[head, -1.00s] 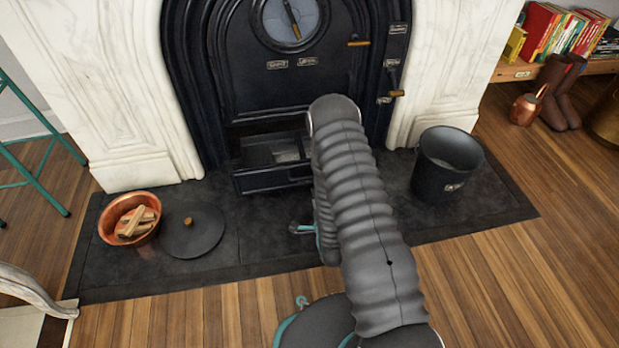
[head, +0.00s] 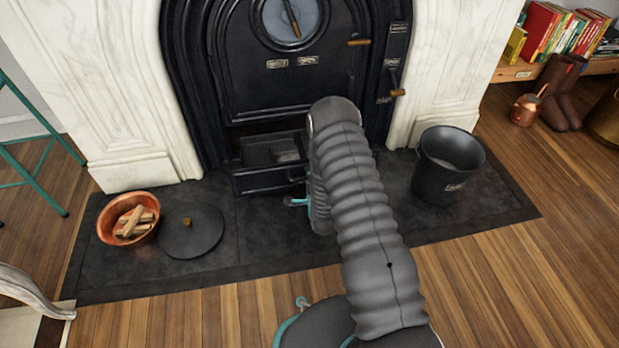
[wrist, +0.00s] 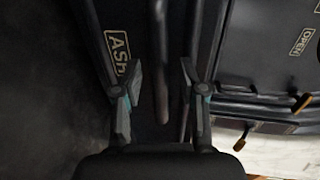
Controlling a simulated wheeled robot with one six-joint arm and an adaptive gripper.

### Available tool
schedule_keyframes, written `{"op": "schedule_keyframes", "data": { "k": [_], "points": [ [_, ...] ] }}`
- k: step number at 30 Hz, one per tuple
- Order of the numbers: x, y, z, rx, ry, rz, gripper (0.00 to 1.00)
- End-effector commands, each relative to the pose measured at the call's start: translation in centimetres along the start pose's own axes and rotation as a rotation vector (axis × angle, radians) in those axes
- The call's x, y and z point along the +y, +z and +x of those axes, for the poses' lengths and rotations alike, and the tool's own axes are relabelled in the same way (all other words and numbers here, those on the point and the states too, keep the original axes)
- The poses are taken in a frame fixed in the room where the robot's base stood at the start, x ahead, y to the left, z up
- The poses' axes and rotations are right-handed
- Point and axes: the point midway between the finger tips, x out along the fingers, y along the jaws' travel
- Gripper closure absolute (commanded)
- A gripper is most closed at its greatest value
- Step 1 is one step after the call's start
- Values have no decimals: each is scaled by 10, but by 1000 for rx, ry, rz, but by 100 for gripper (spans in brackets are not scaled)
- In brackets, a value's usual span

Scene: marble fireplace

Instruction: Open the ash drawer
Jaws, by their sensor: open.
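The ash drawer (head: 270,180) is a black drawer low in the fireplace, below the stove door. It stands partly out, with its open top and grey contents showing in the head view. In the wrist view its dark front (wrist: 205,30) carries an "ASH" label (wrist: 117,52). A bar-shaped handle (wrist: 160,50) runs down the picture between the fingers. My gripper (wrist: 162,85) is open, with one finger on each side of the handle; contact cannot be told. In the head view my gripper (head: 297,201) shows only in part beside my arm, which hides the drawer's right end.
A copper bowl of wood (head: 129,219) and a round black lid (head: 191,232) lie on the hearth at left. A black bucket (head: 446,166) stands at right. The stove door (head: 290,85) is shut above the drawer. The hearth before the drawer is clear.

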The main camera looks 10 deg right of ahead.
Motion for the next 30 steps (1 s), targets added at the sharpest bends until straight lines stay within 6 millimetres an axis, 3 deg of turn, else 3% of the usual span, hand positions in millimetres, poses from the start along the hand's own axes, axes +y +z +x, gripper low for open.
{"op": "schedule_keyframes", "data": {
  "k": [3, 8, 16, 24, 30],
  "points": [
    [0, 0, 0, 0, 0, 0, 61],
    [0, 0, 0, 0, 0, 0, 100],
    [1, 0, -2, 0, 1, 0, 100],
    [7, 0, -29, 0, 3, 0, 100],
    [6, 0, -29, 0, 1, 0, 100]
  ]
}}
